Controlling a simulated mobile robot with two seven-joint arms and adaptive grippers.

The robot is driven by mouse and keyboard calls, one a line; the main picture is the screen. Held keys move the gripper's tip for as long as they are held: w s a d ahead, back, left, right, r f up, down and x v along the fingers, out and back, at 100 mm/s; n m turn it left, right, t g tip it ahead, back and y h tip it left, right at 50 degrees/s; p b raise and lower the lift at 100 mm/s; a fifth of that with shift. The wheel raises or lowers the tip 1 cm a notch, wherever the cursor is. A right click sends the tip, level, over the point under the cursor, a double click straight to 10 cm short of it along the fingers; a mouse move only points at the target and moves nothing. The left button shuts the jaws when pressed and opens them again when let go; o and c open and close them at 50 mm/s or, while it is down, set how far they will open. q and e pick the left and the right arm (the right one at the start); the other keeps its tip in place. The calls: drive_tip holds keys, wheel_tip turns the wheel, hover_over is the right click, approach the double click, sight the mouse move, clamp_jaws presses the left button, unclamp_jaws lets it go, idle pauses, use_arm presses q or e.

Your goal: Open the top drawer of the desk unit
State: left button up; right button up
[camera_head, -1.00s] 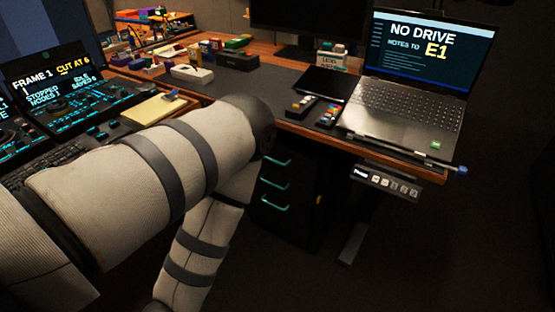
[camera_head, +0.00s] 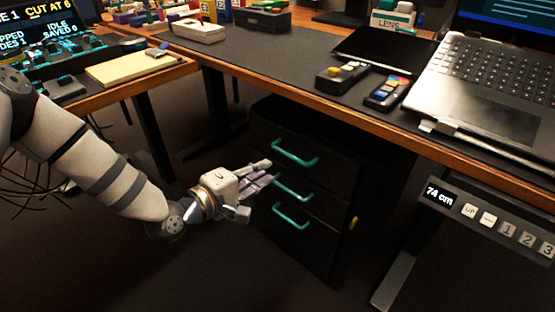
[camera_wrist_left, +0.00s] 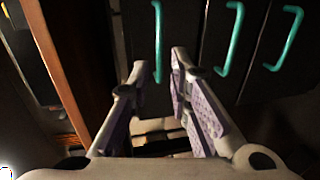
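The black desk unit (camera_head: 325,235) stands under the desk with three drawers, all looking shut, each with a teal bar handle. The top handle (camera_head: 295,155) is fully visible in the head view. My left gripper (camera_head: 268,172) is open and empty in front of the unit, its fingertips just left of the top and middle handles. In the left wrist view, the top handle (camera_wrist_left: 157,40) appears beyond and between the spread fingertips of my left gripper (camera_wrist_left: 159,68). I see no contact with it. My right gripper is not in view.
The wooden desk edge (camera_head: 300,98) overhangs the unit. A height control panel (camera_head: 490,220) and a desk leg (camera_head: 398,280) are to the right. A laptop (camera_head: 475,90) and small controllers lie on top. The floor before the unit is clear.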

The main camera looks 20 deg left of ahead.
sight(292, 158)
use_arm(q)
drive_tip(key=b+x, duration=0.1)
drive_tip(key=x, duration=0.2)
drive_tip(key=b+x, duration=0.1)
drive_tip(key=x, duration=0.3)
drive_tip(key=b+x, duration=0.1)
drive_tip(key=x, duration=0.3)
drive_tip(key=shift+s+d, duration=0.1)
drive_tip(key=shift+d, duration=0.25)
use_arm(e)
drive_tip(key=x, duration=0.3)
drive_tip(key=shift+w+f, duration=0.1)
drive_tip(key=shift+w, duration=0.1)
use_arm(q)
drive_tip(key=shift+r, duration=0.1)
clamp_jaws()
